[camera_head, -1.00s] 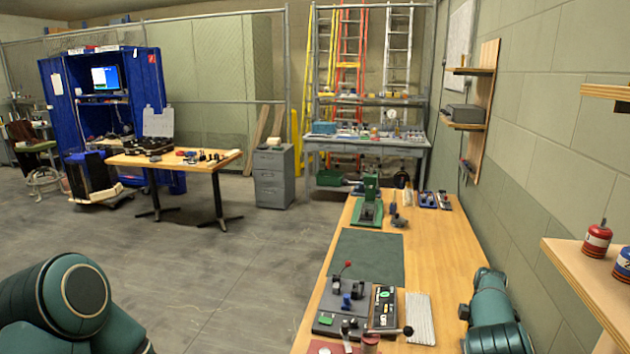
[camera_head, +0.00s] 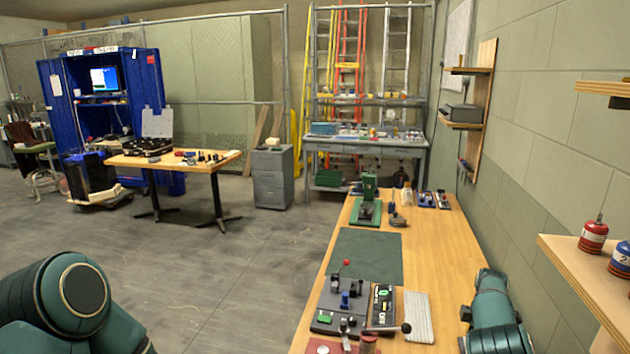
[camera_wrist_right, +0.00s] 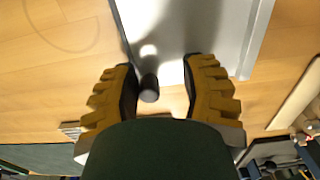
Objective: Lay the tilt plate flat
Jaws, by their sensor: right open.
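In the right wrist view a pale grey plate (camera_wrist_right: 215,28) with a raised edge fills the top middle; I take it to be the tilt plate. Its far end is cut off, and its tilt is hard to judge. A short dark round knob (camera_wrist_right: 149,88) stands just off its near edge. My right gripper (camera_wrist_right: 161,78) is open, its yellow ribbed fingers on either side of the knob, apart from it. My left gripper is out of view.
The wooden bench (camera_head: 440,250) carries a dark green mat (camera_head: 365,256), a grey control panel (camera_head: 340,305), a black-knobbed lever (camera_head: 405,328), a ribbed light panel (camera_head: 418,317) and a green press (camera_head: 367,205). A shelf with a red can (camera_head: 593,236) juts out at right.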

